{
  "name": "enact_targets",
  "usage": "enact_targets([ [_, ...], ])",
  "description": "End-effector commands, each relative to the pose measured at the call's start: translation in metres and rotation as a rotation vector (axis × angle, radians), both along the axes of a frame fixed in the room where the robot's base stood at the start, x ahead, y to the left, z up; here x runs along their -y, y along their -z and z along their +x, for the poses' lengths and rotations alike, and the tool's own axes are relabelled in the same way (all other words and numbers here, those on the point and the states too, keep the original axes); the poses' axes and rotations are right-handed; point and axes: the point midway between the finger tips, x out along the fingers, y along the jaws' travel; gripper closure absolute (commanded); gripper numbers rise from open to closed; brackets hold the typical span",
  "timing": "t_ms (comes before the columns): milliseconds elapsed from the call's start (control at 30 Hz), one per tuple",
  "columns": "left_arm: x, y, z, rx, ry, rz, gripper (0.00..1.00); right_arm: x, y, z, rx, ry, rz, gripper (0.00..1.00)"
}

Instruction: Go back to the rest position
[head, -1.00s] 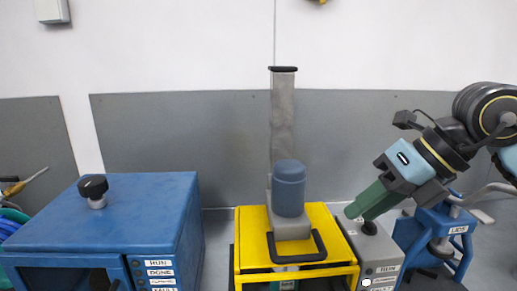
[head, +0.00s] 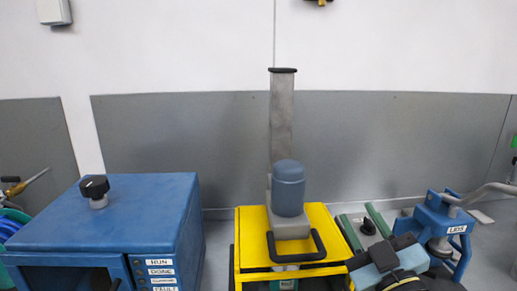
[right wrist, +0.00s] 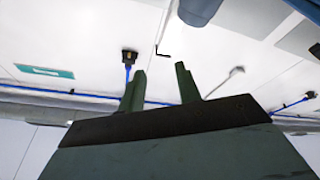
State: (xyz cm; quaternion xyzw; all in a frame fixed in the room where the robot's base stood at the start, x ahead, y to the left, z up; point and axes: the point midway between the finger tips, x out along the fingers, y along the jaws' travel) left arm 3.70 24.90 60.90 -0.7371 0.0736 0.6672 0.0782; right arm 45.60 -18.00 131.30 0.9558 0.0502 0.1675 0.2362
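My right gripper (head: 357,212) is low in the head view, right of the yellow machine (head: 320,217). Its two green fingers stand apart with nothing between them, pointing up in the picture. In the right wrist view the open fingers (right wrist: 160,76) are also empty, against a pale wall or ceiling background. A black knob (head: 368,227) shows between the fingers in the head view, seemingly behind them. Most of the grey control box under it is hidden by my wrist. My left gripper is not in view.
A blue cabinet (head: 110,225) with a black knob on top (head: 94,187) stands at left. A blue motor (head: 288,188) sits on the yellow machine. A blue clamp stand (head: 440,225) is at right, close to my right wrist.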

Motion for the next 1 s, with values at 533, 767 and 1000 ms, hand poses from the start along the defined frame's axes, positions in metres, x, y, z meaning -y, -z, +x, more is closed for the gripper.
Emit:
enact_targets([
  [533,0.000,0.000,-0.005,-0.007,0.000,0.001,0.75,0.045,0.282,-0.182,-1.337,0.304,0.204,0.66],
  [767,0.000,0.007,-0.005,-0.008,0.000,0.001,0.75,0.039,0.333,-0.239,-1.599,0.302,0.203,0.66],
  [1000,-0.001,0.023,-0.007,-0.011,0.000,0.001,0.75,0.037,0.422,-0.229,-1.625,0.306,0.194,0.66],
])
